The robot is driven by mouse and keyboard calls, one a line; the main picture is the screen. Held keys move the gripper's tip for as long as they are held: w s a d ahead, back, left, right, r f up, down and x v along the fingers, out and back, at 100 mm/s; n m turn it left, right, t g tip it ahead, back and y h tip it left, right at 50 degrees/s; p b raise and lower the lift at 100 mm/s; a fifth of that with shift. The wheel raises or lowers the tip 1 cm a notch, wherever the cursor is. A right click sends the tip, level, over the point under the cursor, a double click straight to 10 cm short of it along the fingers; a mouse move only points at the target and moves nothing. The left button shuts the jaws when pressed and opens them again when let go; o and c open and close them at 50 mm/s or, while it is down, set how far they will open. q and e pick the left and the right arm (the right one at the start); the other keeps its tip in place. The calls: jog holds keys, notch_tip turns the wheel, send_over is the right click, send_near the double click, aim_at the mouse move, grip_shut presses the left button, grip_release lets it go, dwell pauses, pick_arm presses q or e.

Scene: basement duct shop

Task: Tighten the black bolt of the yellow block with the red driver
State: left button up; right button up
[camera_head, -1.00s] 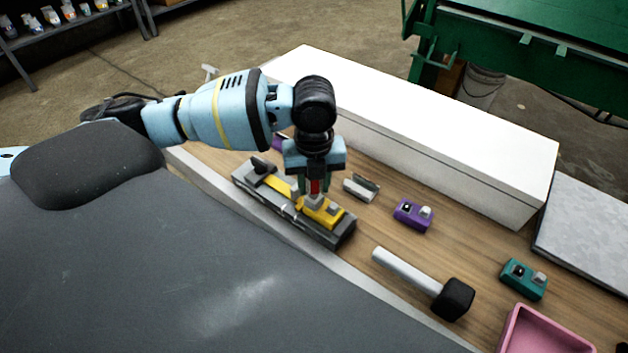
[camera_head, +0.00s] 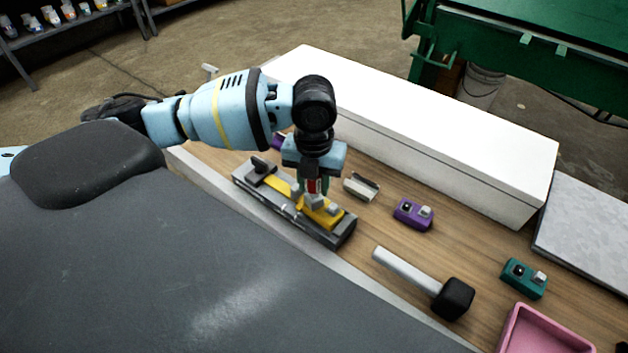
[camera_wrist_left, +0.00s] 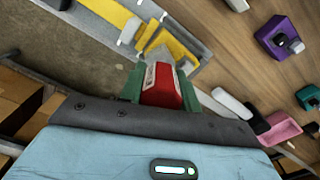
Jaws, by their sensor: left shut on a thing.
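My left gripper (camera_head: 314,186) is shut on the red driver (camera_head: 315,185), pointing down over the grey fixture (camera_head: 341,237) near the bench's front edge. The yellow block (camera_head: 322,216) sits in this fixture, directly below the driver. In the left wrist view the red driver (camera_wrist_left: 162,88) stands between the green fingertips, with the yellow block (camera_wrist_left: 186,38) just beyond it. The driver's tip and the black bolt are hidden, so I cannot tell whether they touch. My right gripper is not in view.
A purple block (camera_head: 413,214), a teal block (camera_head: 524,279), a black-headed mallet (camera_head: 408,270) and a pink tray (camera_head: 512,330) lie to the right. A small light holder (camera_head: 361,187) is beside the fixture. A long white box (camera_head: 440,130) bounds the back.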

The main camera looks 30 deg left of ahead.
pick_arm(q)
jog(key=shift+m, duration=1.2)
jog(key=shift+m, duration=1.7)
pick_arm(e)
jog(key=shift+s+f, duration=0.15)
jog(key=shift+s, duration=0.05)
pick_arm(q)
jog(key=shift+m, duration=1.7)
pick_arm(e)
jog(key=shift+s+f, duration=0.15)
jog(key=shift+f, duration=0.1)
pick_arm(q)
jog(key=shift+m+b, duration=0.4)
jog(key=shift+m, duration=1.4)
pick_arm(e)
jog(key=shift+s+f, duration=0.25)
pick_arm(q)
jog(key=shift+f, duration=0.1)
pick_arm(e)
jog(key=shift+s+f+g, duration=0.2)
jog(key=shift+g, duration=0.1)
